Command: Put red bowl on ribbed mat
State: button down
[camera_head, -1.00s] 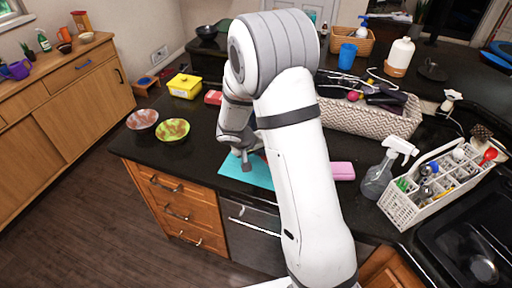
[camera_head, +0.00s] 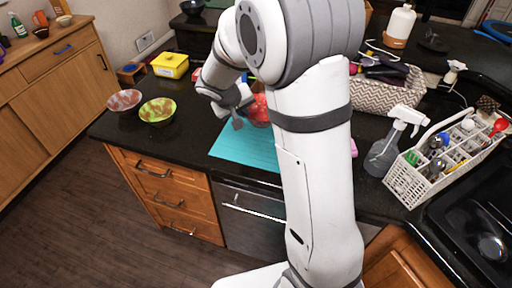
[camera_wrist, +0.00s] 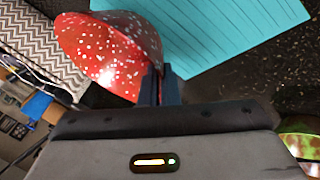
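The red bowl (camera_head: 259,111) has white specks and fills the upper left of the wrist view (camera_wrist: 105,50). My gripper (camera_head: 238,122) is shut on its rim; in the wrist view the two fingers (camera_wrist: 162,85) are close together with the rim between them. The bowl appears held above the counter, by the far side of the mat. The teal ribbed mat (camera_head: 245,150) lies flat on the black counter near its front edge. It also shows in the wrist view (camera_wrist: 235,32). My arm hides the mat's right part and some of the bowl.
Two patterned bowls, one reddish (camera_head: 124,100) and one green (camera_head: 157,111), stand left of the mat. A yellow box (camera_head: 170,66) is behind them. A woven basket (camera_head: 388,96), a spray bottle (camera_head: 390,150) and a white caddy (camera_head: 420,185) stand to the right.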

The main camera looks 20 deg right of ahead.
jog(key=f+b, duration=0.1)
jog(key=f, duration=0.1)
jog(key=f+n+b, duration=0.1)
jog(key=f+b, duration=0.1)
jog(key=a+f+n+b, duration=0.1)
jog(key=f, duration=0.2)
jog(key=shift+s+a+f+t+y, duration=0.1)
jog(key=shift+s+t+y, duration=0.15)
jog(key=shift+t+y, duration=0.15)
jog(key=shift+s+a, duration=0.15)
jog(key=shift+s, duration=0.15)
jog(key=shift+f+b, duration=0.3)
jog(key=shift+b, duration=0.4)
jog(key=c, duration=1.7)
grip_release()
jog(key=shift+w, duration=0.1)
jog(key=shift+r, duration=0.1)
